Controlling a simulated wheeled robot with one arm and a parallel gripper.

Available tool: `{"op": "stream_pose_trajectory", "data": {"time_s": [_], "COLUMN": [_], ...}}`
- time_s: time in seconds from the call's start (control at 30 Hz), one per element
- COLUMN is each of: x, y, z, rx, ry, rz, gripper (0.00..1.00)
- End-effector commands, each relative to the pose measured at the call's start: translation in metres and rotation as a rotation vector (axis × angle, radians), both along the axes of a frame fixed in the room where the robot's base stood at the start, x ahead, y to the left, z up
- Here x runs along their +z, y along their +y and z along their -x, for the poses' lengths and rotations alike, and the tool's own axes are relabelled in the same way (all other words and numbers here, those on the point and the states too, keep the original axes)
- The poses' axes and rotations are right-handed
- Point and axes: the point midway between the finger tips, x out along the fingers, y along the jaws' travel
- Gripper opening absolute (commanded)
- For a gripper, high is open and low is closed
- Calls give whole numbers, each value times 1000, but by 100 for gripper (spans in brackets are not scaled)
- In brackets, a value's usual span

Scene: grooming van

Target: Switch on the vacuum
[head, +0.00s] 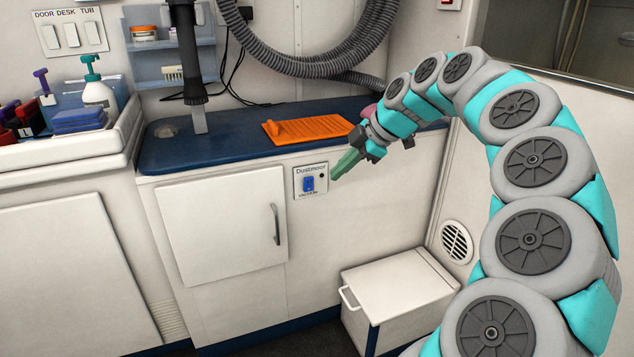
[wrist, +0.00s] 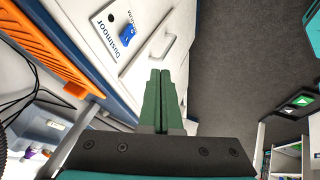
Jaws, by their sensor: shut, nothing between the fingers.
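In the wrist view the blue rocker (wrist: 128,34) lies up and left of my fingertips. My gripper (head: 336,174) has green fingers, shut and empty, just right of the plate in the head view. In the wrist view the gripper (wrist: 160,75) shows its two fingers side by side. I see a gap between fingertips and rocker but cannot tell its size.
An orange slatted tool (head: 300,130) lies on the blue counter (head: 225,144) above the switch. A cabinet door with a handle (head: 275,224) is left of it. A white box (head: 400,285) stands on the floor below. A grey hose (head: 310,60) hangs behind.

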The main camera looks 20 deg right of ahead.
Motion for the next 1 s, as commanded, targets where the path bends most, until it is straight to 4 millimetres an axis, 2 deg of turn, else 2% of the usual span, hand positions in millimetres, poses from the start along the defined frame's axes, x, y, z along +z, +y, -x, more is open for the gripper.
{"op": "stream_pose_trajectory", "data": {"time_s": [0.1, 0.23, 0.67, 1.0], "x": [-3, -4, -7, -38], "y": [-19, -26, -24, -7], "z": [-7, -8, -10, -30], "rx": [7, 13, 15, 16], "ry": [-30, -44, -42, -40], "rz": [15, 21, 22, 20], "gripper": [0, 0, 0, 0]}}
